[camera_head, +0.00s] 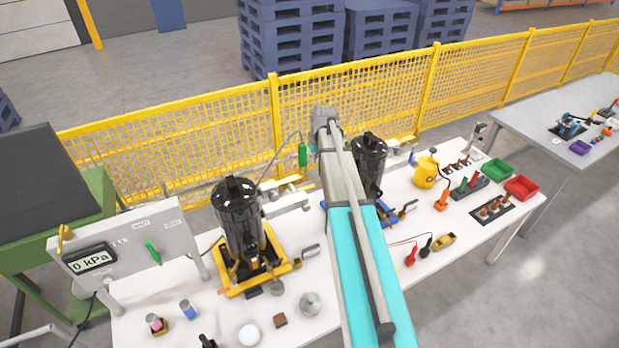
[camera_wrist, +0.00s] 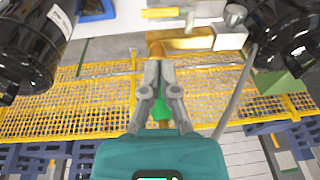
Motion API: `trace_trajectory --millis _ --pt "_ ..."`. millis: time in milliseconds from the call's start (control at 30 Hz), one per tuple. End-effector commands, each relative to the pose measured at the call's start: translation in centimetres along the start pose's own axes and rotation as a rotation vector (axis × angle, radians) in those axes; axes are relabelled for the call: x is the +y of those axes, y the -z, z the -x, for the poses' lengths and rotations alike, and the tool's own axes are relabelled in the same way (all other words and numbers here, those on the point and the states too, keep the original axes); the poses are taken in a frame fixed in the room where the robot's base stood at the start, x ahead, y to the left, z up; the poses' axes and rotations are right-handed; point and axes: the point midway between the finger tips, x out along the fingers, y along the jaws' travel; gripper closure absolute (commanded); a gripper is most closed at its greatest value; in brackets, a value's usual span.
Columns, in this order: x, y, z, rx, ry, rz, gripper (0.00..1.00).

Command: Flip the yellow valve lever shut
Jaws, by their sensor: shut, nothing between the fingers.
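A yellow bar (camera_wrist: 160,13), which looks like a valve lever, lies along pale pipework at the top of the wrist view. In the head view, yellow parts (camera_head: 290,184) show on the pipework between the two black compressors, too small to tell the lever's exact position. Another yellow lever (camera_head: 65,236) sits on the gauge panel at the left. My gripper (camera_wrist: 157,64) is shut and empty in the wrist view, its fingertips near a brass-coloured pipe (camera_wrist: 195,42); I cannot tell whether they touch. In the head view my arm hides much of the middle.
Black compressors (camera_head: 238,215) (camera_head: 368,165) stand on either side of my arm. The gauge panel (camera_head: 130,245) reads 0 kPa. A yellow mesh fence (camera_head: 190,140) runs behind the white table. Red and green bins (camera_head: 521,188) (camera_head: 497,169) stand at the right.

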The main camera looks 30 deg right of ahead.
Motion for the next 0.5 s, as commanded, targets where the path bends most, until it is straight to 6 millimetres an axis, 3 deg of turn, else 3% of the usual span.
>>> trace_trajectory --millis 500 --pt "0.0 0.0 -2.8 0.000 0.000 0.000 1.00"
